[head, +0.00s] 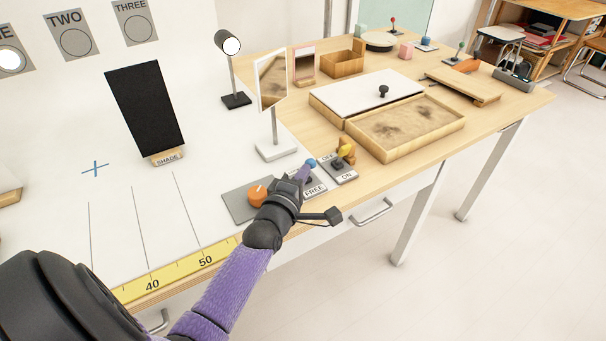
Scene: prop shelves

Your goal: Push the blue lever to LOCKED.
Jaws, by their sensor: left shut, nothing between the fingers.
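The blue lever (310,163) has a round blue knob and stands on a small grey plate at the table's front edge. The label FREE (313,190) shows at the near side of its plate. No LOCKED label can be read; my gripper covers part of the plate. My left gripper (294,180) is shut and empty, just on the near left side of the lever. I cannot tell whether it touches it. My right gripper is not in view.
An orange knob (257,195) on a grey plate is left of my gripper. A yellow lever with an OFF/ON plate (345,175) is close on the right. A mirror on a stand (275,150) is behind. A shallow wooden tray (408,144) lies further right.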

